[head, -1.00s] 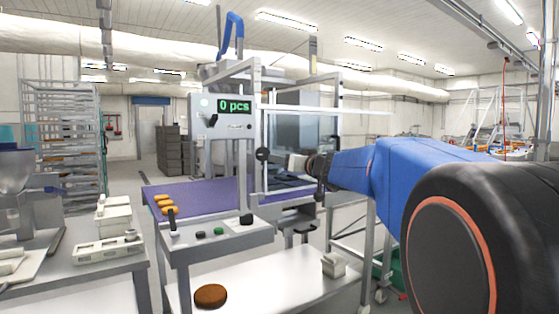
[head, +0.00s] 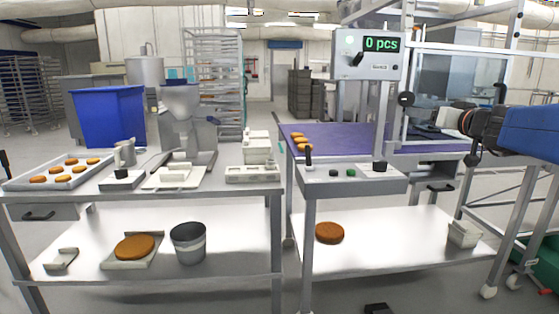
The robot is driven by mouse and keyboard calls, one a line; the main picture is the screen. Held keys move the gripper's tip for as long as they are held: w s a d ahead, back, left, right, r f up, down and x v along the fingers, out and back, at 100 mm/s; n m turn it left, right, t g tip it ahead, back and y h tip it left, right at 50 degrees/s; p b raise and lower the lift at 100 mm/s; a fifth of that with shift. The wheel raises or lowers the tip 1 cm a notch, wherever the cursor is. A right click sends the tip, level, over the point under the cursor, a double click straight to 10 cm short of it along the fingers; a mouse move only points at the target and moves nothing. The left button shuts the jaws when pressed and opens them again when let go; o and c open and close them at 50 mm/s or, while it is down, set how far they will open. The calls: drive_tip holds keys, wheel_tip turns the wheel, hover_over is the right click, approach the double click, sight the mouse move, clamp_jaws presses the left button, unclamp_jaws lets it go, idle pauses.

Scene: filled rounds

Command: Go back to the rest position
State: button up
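My gripper (head: 449,117) is at the right of the head view, at the end of my blue arm, pointing left. It is in front of the frame of the counting machine, above the right part of the purple belt. It is small and seen from the side, so I cannot tell whether its fingers are apart or hold anything. The counting machine's display (head: 381,44) reads 0 pcs. Several brown rounds (head: 299,141) lie at the left end of the purple belt (head: 345,139).
A bucket (head: 188,242) and larger rounds sit on lower shelves. A rack (head: 213,80) stands behind. Floor shows between the tables.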

drive_tip(key=s+a+f+n+g+y, duration=0.15)
drive_tip(key=s+a+f+g, duration=0.25)
drive_tip(key=s+a+f, duration=0.45)
drive_tip(key=s+a+f+n+g+y, duration=0.1)
drive_tip(key=s+a+f+g+y, duration=0.2)
drive_tip(key=s+a+f, duration=0.55)
drive_tip(key=s+f+m+g+h, duration=0.1)
drive_tip(key=s+f+g+h, duration=0.4)
drive_tip(key=s+f, duration=1.2)
drive_tip(key=shift+a+f+g, duration=0.3)
drive_tip(key=shift+a+f, duration=0.1)
drive_tip(key=shift+f, duration=0.35)
drive_tip(key=shift+s, duration=0.1)
